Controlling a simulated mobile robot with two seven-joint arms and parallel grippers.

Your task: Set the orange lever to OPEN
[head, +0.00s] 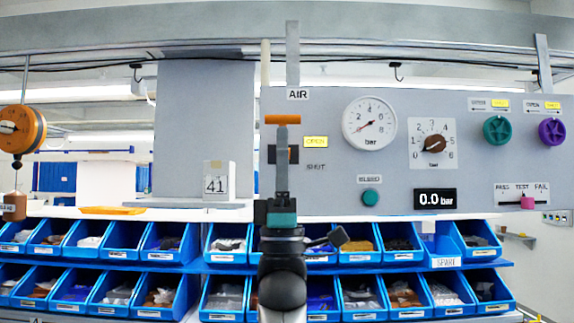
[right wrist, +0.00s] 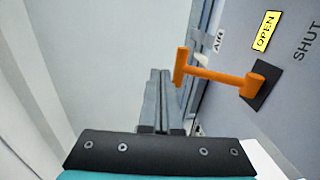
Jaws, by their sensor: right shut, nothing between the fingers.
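A yellow OPEN label (head: 316,141) and a plain grey SHUT label (head: 316,167) sit right of the mount. My right gripper (head: 282,133) points up in front of the lever and hides part of it. In the right wrist view its shut, empty fingers (right wrist: 160,75) are close beside the crossbar; I cannot tell if they touch. My left gripper is not in view.
The panel (head: 330,200) also holds a round gauge (head: 370,123), a brown dial (head: 434,144), a green bleed button (head: 371,197), a green knob (head: 497,130) and a purple knob (head: 551,132). Blue bins (head: 180,245) stand in rows below. A hanging scale (head: 22,130) is far left.

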